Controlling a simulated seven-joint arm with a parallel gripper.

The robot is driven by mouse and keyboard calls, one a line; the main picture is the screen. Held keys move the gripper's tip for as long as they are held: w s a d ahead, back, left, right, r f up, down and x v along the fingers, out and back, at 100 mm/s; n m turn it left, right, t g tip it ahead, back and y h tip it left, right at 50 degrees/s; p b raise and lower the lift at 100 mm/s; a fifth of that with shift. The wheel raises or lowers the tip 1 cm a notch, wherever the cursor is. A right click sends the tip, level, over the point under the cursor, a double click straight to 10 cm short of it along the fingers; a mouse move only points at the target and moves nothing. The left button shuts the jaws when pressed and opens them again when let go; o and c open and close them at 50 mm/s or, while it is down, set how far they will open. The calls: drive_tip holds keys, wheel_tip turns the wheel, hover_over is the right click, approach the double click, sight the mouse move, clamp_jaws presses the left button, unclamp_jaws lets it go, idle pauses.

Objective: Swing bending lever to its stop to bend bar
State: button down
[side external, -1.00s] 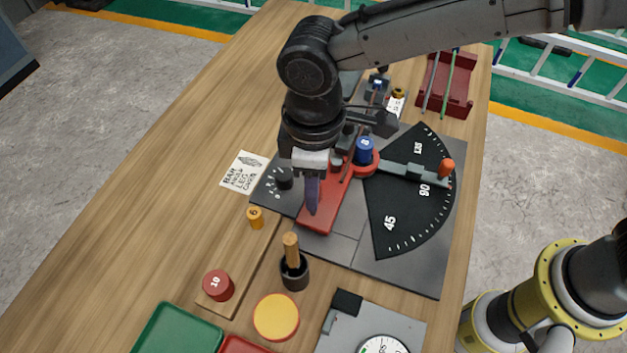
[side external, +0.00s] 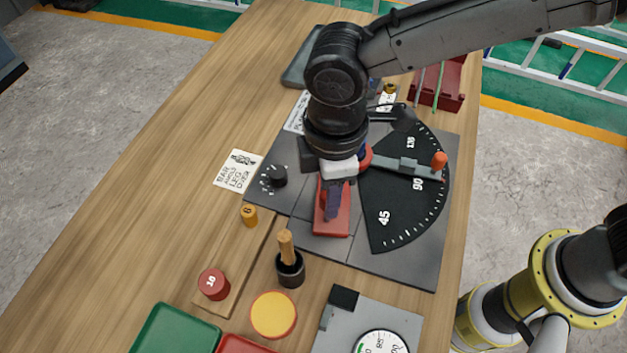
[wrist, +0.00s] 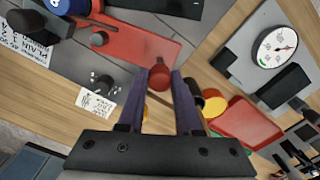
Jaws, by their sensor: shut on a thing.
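The red bending lever (side external: 338,222) pivots near the blue former, which is mostly hidden behind my gripper in the side view; a blue round part (wrist: 66,5) shows at the wrist view's upper left. My gripper (side external: 333,212) points down over the lever's free end. In the wrist view its purple fingers (wrist: 163,74) are closed around a red knob (wrist: 158,78) there. The lever points toward the front, short of the 45 mark. A grey stop arm with an orange knob (side external: 439,160) lies across the black angle plate (side external: 400,215), a little past 90. The bar cannot be made out.
A black cup with a wooden handle (side external: 289,268), a yellow disc (side external: 273,315) and a dial gauge (side external: 381,343) stand in front. Orange and red pegs (side external: 213,284) stand on a wooden strip at left. The angle plate between lever and stop arm looks clear.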

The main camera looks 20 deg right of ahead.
drive_tip(key=s+d+n, duration=0.1)
drive_tip(key=d+n, duration=1.5)
drive_tip(key=d, duration=0.3)
drive_tip(key=shift+s+d+n, duration=0.25)
drive_tip(key=shift+s+n, duration=0.05)
drive_tip(key=c, duration=0.6)
unclamp_jaws()
wheel_tip(320, 180, up, 14)
drive_tip(key=shift+f, duration=0.1)
